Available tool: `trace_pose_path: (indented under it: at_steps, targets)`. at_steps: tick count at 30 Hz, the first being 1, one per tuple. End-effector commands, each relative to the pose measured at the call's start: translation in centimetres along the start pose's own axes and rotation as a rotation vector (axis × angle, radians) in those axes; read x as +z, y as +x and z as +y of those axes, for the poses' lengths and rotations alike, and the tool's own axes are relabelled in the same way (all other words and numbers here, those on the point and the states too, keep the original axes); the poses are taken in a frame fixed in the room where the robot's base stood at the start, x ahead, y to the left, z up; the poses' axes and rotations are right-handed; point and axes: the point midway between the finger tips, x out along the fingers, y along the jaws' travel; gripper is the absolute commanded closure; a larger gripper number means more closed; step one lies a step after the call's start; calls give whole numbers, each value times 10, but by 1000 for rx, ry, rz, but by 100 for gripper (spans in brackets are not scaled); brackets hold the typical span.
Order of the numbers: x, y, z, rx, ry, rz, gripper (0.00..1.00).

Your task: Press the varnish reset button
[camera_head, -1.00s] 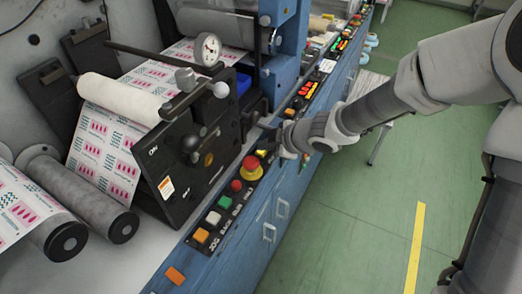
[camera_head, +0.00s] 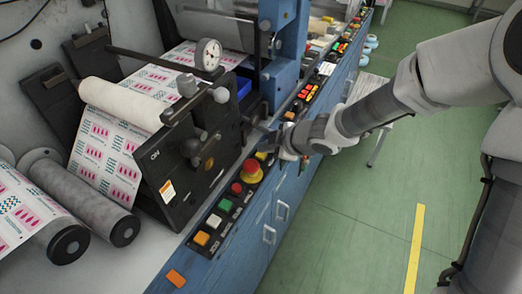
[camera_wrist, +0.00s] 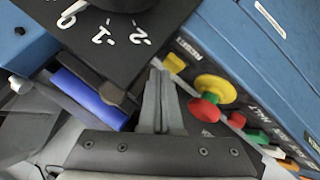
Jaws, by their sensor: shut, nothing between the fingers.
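A yellow button (camera_head: 262,155) sits on the dark control strip along the blue machine's edge, just beyond the emergency stop. In the wrist view, a yellow button (camera_wrist: 174,64) beside a "RESET" label lies just right of my fingertips. No "varnish" wording is readable. My gripper (camera_wrist: 159,72) is shut and empty, its fingertips pointing towards the strip. In the head view my gripper (camera_head: 271,146) is beside the yellow button and partly hidden by my wrist. I cannot tell whether the fingertips touch the button.
A red emergency stop with a yellow collar (camera_head: 252,170) is close by. Red (camera_head: 236,188), green (camera_head: 225,205), white (camera_head: 214,221) and orange (camera_head: 201,238) buttons follow nearer. A black plate with a dial gauge (camera_head: 208,54) stands left. The green floor at right is open.

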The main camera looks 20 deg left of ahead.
Motion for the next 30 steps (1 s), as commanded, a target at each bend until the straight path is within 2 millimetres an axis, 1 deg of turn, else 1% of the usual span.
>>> trace_pose_path:
  at_steps: [1,3,12,16,30]
  targets:
    - [-3,-4,3,0,0,0,100]
    - [-4,-6,4,0,0,0,100]
    - [-4,-5,4,0,0,1,100]
    - [-6,-8,6,0,-1,1,100]
    - [-29,-39,29,0,-2,1,100]
